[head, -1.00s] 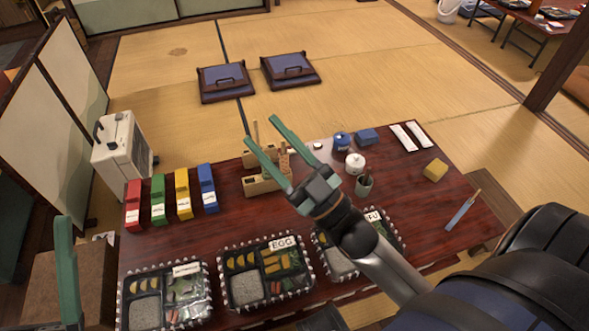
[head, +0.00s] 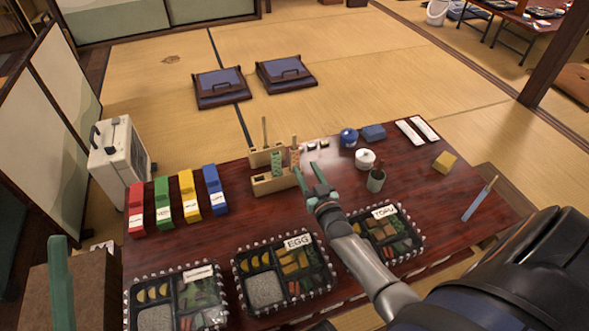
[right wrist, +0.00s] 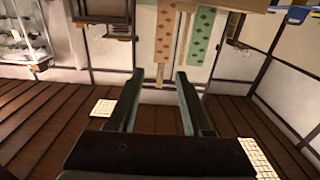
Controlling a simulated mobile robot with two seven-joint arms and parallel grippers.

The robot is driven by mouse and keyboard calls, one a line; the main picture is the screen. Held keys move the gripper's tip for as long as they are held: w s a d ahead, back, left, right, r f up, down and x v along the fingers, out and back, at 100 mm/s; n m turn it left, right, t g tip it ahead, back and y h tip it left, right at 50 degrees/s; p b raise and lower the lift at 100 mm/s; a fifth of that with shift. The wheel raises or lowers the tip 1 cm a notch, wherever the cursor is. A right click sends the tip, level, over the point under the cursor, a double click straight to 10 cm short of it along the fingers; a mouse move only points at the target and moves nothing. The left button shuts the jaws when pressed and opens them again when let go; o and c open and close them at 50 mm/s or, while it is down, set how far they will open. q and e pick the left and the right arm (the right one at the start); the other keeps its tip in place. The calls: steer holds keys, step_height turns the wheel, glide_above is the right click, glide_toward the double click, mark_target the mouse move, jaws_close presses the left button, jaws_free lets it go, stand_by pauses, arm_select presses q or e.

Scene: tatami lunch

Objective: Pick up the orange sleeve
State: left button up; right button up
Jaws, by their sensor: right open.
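The orange sleeve (head: 295,157), patterned, stands upright beside a green sleeve (head: 277,160) at the wooden holder (head: 265,187). My right gripper (head: 308,168) is open and empty just right of the orange sleeve, its fingers pointing towards the holder. In the right wrist view the orange sleeve (right wrist: 172,38) hangs beyond the open fingertips (right wrist: 157,76), roughly in line with the gap between them, with a stick end below it. The green sleeve (right wrist: 201,38) is to its right. One finger of my left gripper (head: 60,280) shows at the lower left, away from the holder.
Red, green, yellow and blue boxes (head: 190,195) stand left of the holder. Lunch boxes, including one marked EGG (head: 265,292), line the table's near edge. A white pot (head: 365,159) and a dark cup (head: 376,180) stand to the right.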

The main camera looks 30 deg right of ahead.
mark_target(295, 152)
steer(key=b+x, duration=0.1)
steer(key=x, duration=0.3)
steer(key=shift+w+f, duration=0.1)
steer(key=b+x, duration=0.3)
steer(key=x, duration=0.1)
steer(key=shift+w+a, duration=0.15)
steer(key=shift+w, duration=0.4)
arm_select(q)
steer(key=f, duration=0.5)
steer(key=shift+w+d+f, duration=0.15)
steer(key=shift+d+f, duration=0.2)
arm_select(e)
steer(key=shift+r, duration=0.2)
arm_select(q)
steer(key=shift+m, duration=0.3)
arm_select(e)
jaws_close()
